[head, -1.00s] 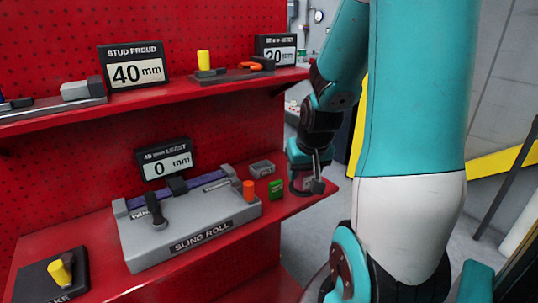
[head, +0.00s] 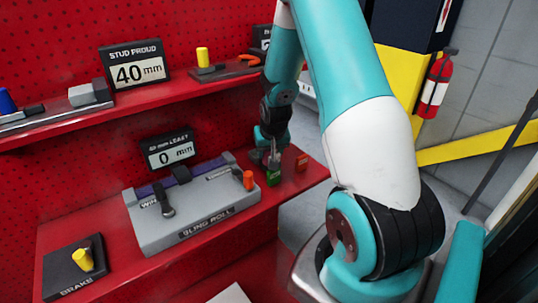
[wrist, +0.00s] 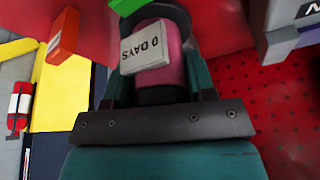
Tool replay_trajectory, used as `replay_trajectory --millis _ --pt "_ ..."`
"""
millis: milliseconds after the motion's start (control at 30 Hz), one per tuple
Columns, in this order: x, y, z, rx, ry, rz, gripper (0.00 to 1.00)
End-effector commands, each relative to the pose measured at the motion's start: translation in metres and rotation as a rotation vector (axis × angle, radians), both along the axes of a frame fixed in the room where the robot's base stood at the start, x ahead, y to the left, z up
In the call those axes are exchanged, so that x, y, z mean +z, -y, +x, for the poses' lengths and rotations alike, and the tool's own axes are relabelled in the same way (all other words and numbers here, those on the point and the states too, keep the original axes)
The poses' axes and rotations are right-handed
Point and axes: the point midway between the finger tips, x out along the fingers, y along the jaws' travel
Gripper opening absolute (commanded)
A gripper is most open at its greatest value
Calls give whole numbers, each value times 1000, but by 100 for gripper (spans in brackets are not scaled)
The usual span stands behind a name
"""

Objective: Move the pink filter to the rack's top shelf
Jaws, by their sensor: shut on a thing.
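The pink filter (wrist: 176,45) is a pink cylinder with dark ends and a pale tag reading "0 DAYS" on its side. My gripper (wrist: 160,68) is shut on it, with a finger on either side in the wrist view. In the head view my gripper (head: 271,152) is low over the right end of the red rack's lower shelf (head: 215,262), just behind a green block. The filter cannot be made out there. The rack's upper shelf (head: 150,105) is above and to the left of my gripper.
A green block (head: 273,178), an orange block (head: 302,162) and an orange cylinder (head: 249,180) stand close to my gripper. The grey sling roll fixture (head: 190,228) fills the shelf's middle. The upper shelf holds signs, a yellow cylinder (head: 203,57) and an orange ring tool (head: 249,60).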

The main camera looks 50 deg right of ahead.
Motion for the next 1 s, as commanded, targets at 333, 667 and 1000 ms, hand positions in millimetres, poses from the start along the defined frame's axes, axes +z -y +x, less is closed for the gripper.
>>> replay_trajectory --millis 333,667,1000 --pt "-29 1 4 0 -2 1 24" --pt "-35 1 4 0 -1 1 24" --pt "-33 1 3 0 -1 1 76"
